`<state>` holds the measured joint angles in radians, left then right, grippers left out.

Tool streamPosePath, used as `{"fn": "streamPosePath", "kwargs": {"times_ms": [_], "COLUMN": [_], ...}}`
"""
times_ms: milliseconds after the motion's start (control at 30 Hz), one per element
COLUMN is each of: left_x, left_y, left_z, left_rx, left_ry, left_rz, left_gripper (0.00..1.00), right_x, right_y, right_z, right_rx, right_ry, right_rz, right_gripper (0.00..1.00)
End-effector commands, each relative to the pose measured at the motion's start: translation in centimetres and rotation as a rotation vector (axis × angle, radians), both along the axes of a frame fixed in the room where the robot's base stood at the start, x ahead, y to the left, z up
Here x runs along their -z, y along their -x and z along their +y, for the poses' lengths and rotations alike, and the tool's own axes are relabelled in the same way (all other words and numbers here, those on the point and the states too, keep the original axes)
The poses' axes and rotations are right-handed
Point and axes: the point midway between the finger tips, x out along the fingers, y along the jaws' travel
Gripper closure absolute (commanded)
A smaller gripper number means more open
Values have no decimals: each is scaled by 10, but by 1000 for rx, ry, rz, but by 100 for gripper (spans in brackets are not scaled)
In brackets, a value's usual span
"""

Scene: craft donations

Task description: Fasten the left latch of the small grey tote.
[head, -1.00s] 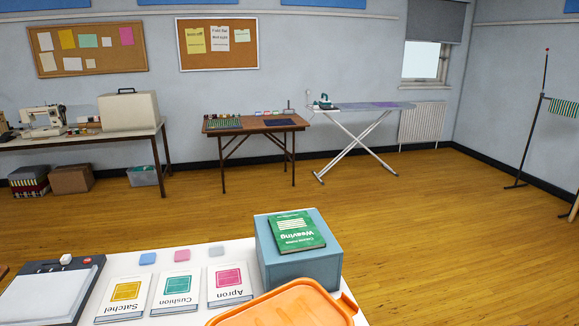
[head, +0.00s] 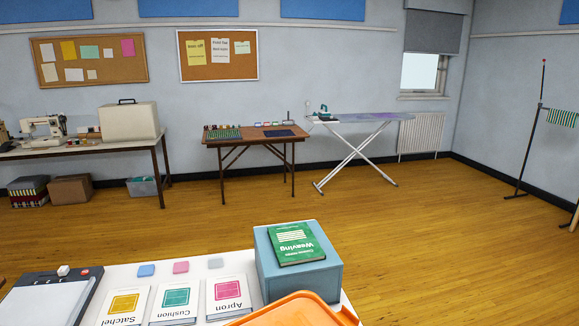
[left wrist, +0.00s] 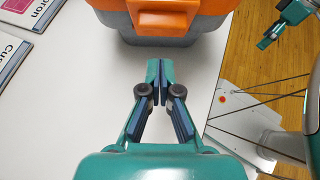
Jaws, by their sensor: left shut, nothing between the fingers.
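The small grey tote (left wrist: 205,40) is at the top of the left wrist view. Its orange lid (left wrist: 208,7) is on it, and an orange latch flap (left wrist: 163,18) hangs on the near side; I cannot tell whether it is fastened. The lid also shows at the bottom edge of the head view (head: 295,312). My left gripper (left wrist: 159,66) is shut and empty, a short way from the tote's near wall and apart from it. Part of my right gripper (left wrist: 268,38) shows at the upper right of the left wrist view; its opening is unclear.
A blue-grey box (head: 300,276) with a green Weaving book (head: 296,244) on top stands behind the tote. Pattern booklets (head: 176,300) and a paper trimmer (head: 48,300) lie to the left. The white table (left wrist: 85,100) is bare around my left gripper; its edge is to the right.

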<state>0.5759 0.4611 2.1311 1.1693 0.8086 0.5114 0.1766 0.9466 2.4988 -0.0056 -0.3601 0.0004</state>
Motion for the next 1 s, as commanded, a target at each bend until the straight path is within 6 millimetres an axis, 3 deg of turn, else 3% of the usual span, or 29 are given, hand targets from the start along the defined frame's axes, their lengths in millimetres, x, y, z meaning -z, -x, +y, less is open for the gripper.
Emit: {"fn": "streamPosePath", "kwargs": {"times_ms": [500, 1000], "left_x": [-1, -2], "left_y": [-9, -11], "left_z": [-15, -18], "left_rx": [1, 0], "left_ry": [-1, 0], "left_rz": [-1, 0], "left_gripper": [100, 100], "right_x": [5, 5], "right_y": [0, 0], "right_z": [0, 0], "right_rx": [0, 0], "right_ry": [0, 0], "right_rz": [0, 0], "right_gripper": [0, 0]}}
